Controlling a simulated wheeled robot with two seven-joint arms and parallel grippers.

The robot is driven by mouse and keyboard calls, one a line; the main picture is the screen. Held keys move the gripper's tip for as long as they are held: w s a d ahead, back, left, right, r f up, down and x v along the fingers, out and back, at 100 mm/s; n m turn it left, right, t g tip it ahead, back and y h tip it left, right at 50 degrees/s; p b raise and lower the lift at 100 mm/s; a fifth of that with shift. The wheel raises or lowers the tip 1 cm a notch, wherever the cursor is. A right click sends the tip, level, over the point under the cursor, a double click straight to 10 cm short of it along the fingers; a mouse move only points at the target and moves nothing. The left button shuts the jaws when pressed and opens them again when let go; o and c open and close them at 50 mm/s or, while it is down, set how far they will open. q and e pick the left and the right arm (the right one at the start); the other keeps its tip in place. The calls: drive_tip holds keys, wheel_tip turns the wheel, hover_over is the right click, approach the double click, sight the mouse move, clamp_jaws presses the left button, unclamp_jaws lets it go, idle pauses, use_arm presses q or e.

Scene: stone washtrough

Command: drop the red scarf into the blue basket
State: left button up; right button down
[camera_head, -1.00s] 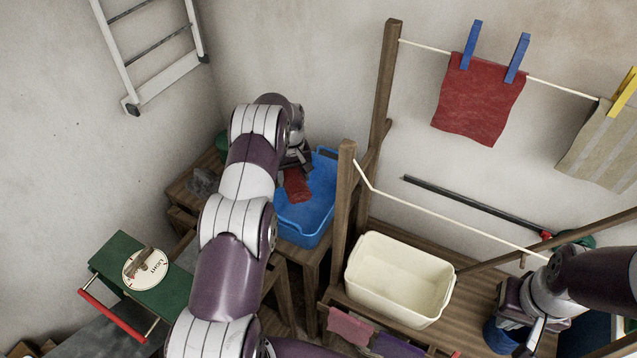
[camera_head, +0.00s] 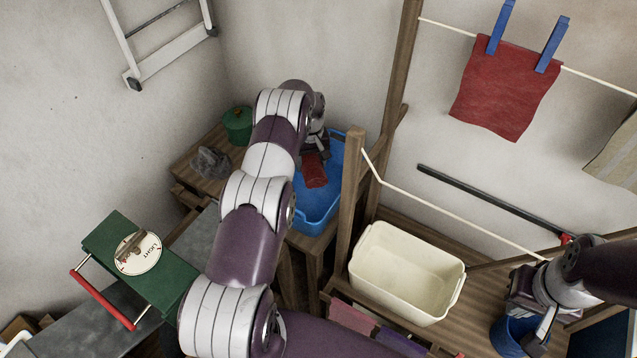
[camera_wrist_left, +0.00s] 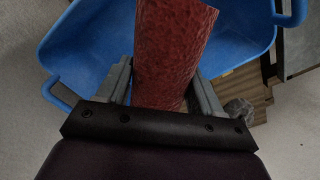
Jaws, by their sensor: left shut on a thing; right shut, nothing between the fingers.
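The red scarf (camera_head: 314,171) hangs from my left gripper (camera_head: 316,150), which is shut on it. In the left wrist view the scarf (camera_wrist_left: 172,50) runs between the two fingers of the gripper (camera_wrist_left: 162,85), with the blue basket (camera_wrist_left: 85,55) behind it. In the head view the blue basket (camera_head: 318,214) stands on a wooden stand, and the scarf is over its opening. I cannot tell whether the scarf's lower end touches the basket's inside. My right gripper (camera_head: 535,325) is shut and empty at the lower right, by a dark blue bucket.
A red cloth (camera_head: 505,90) hangs pegged on a line. A green pot (camera_head: 238,126) and a grey rag (camera_head: 211,162) lie left of my left arm. A green device (camera_head: 140,262) is at lower left.

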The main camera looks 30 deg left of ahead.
use_arm(q)
drive_tip(key=o, duration=1.3)
drive_tip(key=shift+s+r, duration=0.2)
drive_tip(key=shift+s, duration=0.05)
drive_tip(key=shift+o, duration=0.2)
drive_tip(key=shift+w+f, duration=0.15)
drive_tip(key=shift+w, duration=0.15)
wheel_tip(320, 180, up, 8)
drive_tip(key=b, duration=0.3)
drive_tip(key=shift+s+f+b, duration=0.15)
drive_tip(key=shift+f+b, duration=0.05)
drive_tip(key=shift+b, duration=0.2)
wheel_tip(320, 180, up, 5)
drive_tip(key=p, duration=0.5)
drive_tip(key=shift+r, duration=0.1)
use_arm(e)
drive_tip(key=shift+s+r, duration=0.1)
drive_tip(key=shift+r, duration=0.75)
drive_tip(key=shift+f, duration=0.1)
